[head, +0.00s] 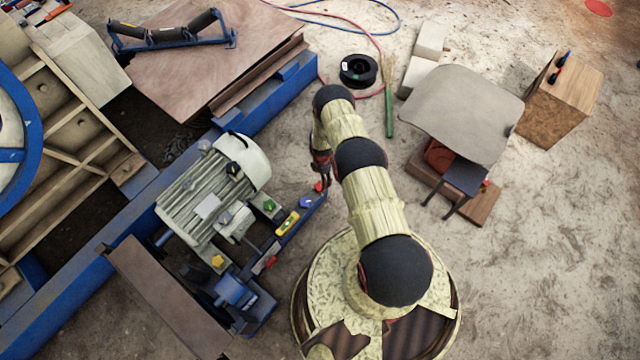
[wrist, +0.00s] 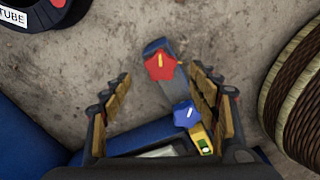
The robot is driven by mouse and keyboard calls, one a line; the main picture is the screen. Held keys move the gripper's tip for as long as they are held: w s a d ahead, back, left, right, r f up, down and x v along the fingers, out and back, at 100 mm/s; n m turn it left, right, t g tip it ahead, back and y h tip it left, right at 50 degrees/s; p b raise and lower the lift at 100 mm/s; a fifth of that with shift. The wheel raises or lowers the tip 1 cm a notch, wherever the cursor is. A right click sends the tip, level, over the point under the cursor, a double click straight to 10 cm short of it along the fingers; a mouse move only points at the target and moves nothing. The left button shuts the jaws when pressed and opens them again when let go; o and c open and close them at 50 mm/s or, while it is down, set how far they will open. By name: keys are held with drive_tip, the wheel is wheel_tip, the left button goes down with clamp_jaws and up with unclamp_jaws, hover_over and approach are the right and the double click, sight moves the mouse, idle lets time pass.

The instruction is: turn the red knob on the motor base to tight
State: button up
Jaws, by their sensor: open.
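The red knob (wrist: 161,68) is a star-shaped knob with a short yellow mark, which points roughly up in the wrist view. It sits near the end of the blue motor base rail (wrist: 178,96). In the head view the red knob (head: 318,186) shows small at the rail's outer end, just below my gripper (head: 321,168). In the wrist view my gripper (wrist: 160,74) is open, with one padded finger on each side of the red knob. Clear gaps show between the fingers and the knob. I cannot tell the height above it.
A blue knob (wrist: 186,116) with a white mark and a yellow level (wrist: 201,138) sit on the rail close to the red knob. The ribbed motor (head: 205,190) stands to the left. A black spool (head: 358,70) and a green-handled brush (head: 389,112) lie on the ground beyond.

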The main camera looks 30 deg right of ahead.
sight(320, 188)
drive_tip(key=shift+f, duration=0.5)
wheel_tip(320, 188, down, 7)
drive_tip(key=b, duration=0.3)
drive_tip(key=shift+r, duration=0.1)
drive_tip(key=shift+c, duration=1.2)
drive_tip(key=shift+s, duration=0.1)
drive_tip(key=c, duration=0.9)
